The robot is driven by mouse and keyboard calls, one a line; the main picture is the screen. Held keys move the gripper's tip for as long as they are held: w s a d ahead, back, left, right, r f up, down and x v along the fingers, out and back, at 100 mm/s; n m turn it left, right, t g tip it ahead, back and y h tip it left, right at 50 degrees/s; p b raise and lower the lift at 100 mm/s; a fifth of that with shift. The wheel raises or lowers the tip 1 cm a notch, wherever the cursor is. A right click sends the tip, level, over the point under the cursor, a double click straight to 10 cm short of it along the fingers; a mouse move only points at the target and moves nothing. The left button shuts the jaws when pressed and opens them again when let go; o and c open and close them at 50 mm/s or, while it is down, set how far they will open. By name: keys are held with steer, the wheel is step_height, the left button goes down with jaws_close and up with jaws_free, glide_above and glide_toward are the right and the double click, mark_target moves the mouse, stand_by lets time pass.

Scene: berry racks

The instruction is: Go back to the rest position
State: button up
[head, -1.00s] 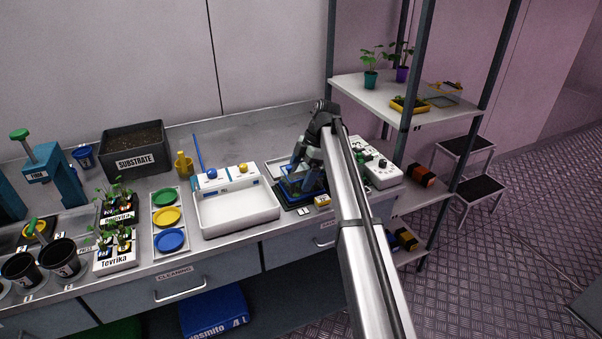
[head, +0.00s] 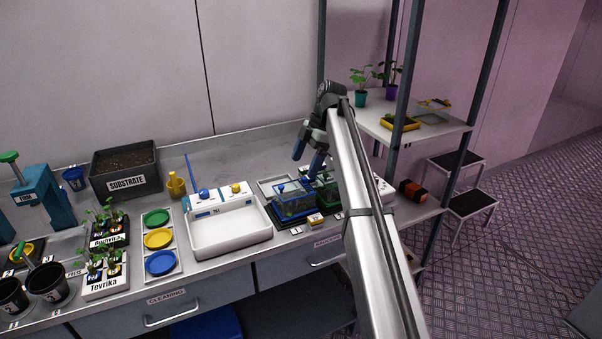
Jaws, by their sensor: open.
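My gripper (head: 308,160) is in the air above the back right part of the bench. Its blue-tipped fingers are apart, with nothing seen between them. Below it, a clear box with a blue lid and knob (head: 292,200) stands on a dark tray on the bench. A green-tinted box (head: 326,190) stands to its right, partly hidden by my arm. The fingertips are above and behind these boxes, apart from the blue one; whether they clear the green one is hard to tell.
A white basin (head: 230,240) is left of the boxes. Coloured dishes (head: 158,238), seedling trays (head: 105,285) and a substrate box (head: 155,180) fill the bench's left. A shelf rack (head: 440,128) with posts stands close on the right. Bare bench lies behind the basin.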

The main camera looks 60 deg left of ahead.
steer(key=shift+w+r, duration=0.25)
steer(key=shift+r, duration=0.3)
